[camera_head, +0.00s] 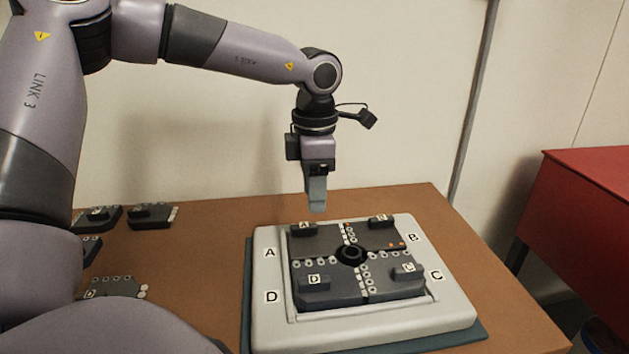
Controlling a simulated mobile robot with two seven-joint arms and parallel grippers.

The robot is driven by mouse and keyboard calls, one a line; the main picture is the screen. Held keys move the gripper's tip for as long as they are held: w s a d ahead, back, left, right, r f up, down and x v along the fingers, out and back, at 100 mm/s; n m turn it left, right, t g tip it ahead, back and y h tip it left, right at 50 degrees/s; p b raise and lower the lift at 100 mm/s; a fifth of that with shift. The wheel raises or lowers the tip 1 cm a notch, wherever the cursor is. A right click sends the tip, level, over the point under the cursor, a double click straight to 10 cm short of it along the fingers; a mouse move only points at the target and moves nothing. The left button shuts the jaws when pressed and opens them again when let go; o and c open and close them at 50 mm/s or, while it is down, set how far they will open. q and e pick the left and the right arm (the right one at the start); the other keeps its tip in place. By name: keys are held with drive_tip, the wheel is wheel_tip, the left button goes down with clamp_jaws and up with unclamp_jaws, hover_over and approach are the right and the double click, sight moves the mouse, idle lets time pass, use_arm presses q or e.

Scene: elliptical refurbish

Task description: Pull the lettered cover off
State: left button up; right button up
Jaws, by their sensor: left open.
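Dark grey cover pieces with raised lettered blocks sit in a light grey tray (268,322). The lettered pieces are the A piece (314,240), the D piece (328,285), the C piece (393,284) and the back right piece (372,234). Matching letters A, D, B and C are on the tray rim. A black round hub (351,253) is at the middle. My left gripper (317,210) points down above the back of the tray, over the A piece, apart from it. It is open and empty. The right gripper is not in view.
More dark lettered pieces lie on the brown table (214,235) at the left, including one at the back (152,214) and one marked D (112,287), partly hidden by my arm. A red cabinet (590,200) stands at the right. A pale wall is behind.

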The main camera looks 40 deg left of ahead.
sight(314, 224)
use_arm(q)
wheel_tip(314, 224, down, 6)
idle(0.4)
clamp_jaws()
idle(1.9)
